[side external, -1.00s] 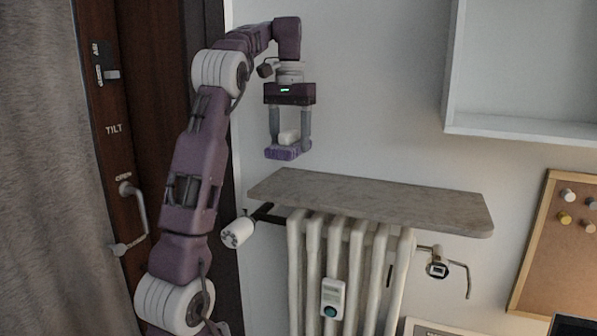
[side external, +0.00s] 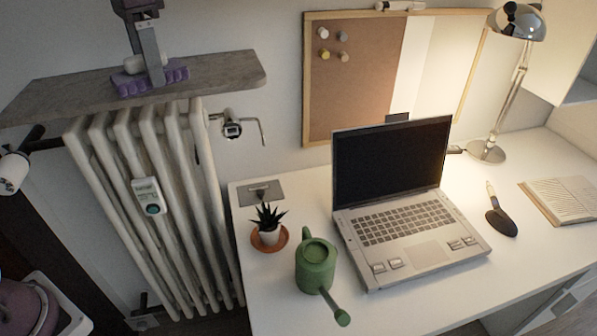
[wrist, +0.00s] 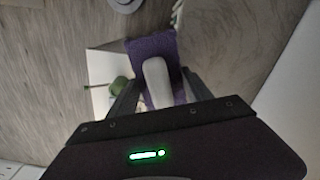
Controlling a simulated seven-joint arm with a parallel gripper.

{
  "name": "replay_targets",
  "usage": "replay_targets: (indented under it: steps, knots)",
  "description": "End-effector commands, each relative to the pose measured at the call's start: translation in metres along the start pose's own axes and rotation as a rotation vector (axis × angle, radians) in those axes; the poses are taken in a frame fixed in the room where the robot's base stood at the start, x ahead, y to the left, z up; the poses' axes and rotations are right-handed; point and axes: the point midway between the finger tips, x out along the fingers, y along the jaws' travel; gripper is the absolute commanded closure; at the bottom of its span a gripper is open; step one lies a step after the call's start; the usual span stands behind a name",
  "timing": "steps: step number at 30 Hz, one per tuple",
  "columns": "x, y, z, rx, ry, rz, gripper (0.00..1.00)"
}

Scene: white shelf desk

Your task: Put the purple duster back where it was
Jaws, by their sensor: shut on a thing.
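The purple duster (side external: 152,80) has a fuzzy purple pad and a white handle (side external: 131,65). In the side external view it is level with the grey shelf (side external: 215,72) above the radiator; I cannot tell whether it touches the shelf top. My gripper (side external: 154,68) points down and is shut on the duster's handle. In the wrist view the white handle (wrist: 157,82) lies between the two fingers, with the purple pad (wrist: 151,47) beyond it. The upper part of my arm is out of the side external view.
A white radiator (side external: 150,190) hangs under the shelf. A cork board (side external: 345,95) is on the wall.

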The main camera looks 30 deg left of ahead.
Motion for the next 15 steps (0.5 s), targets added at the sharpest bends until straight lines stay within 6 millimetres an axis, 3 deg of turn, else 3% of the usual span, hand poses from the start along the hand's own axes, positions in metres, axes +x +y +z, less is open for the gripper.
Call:
replay_targets:
  steps: [3,9,15]
  knots:
    - [0.013,0.038,-0.016,0.166,-0.002,0.001,0.86]
    - [0.052,0.085,-0.031,0.315,-0.004,0.003,0.86]
    - [0.112,0.092,-0.031,0.191,-0.007,0.003,0.86]
